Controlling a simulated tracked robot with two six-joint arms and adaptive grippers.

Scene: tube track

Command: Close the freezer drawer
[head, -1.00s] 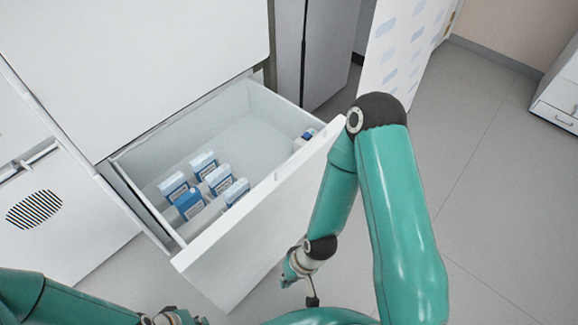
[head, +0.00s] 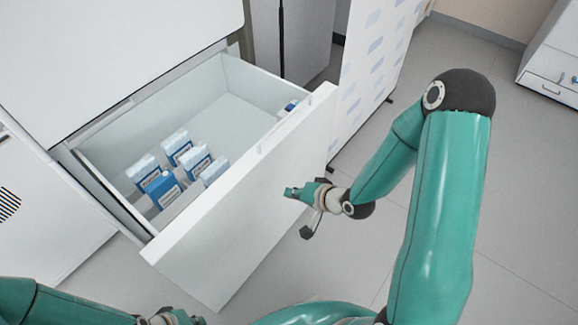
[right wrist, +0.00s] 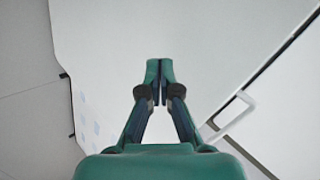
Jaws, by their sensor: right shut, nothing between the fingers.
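The white freezer drawer (head: 213,215) is pulled out of the white cabinet in the head view. Its tall front panel faces my side. Several blue-and-white cartons (head: 163,190) stand inside, with another item at the far right corner. My right gripper (head: 289,192) is shut and empty, in front of the right part of the drawer front; I cannot tell whether it touches. In the right wrist view its closed fingers (right wrist: 159,70) point at a pale surface, with a light handle (right wrist: 236,116) to the right.
A white panel with pale blue patches (head: 372,75) stands behind and right of the drawer. A grey cabinet (head: 305,40) is beside the freezer. A white low cabinet (head: 553,65) is at the far right. The grey floor (head: 500,190) between is clear.

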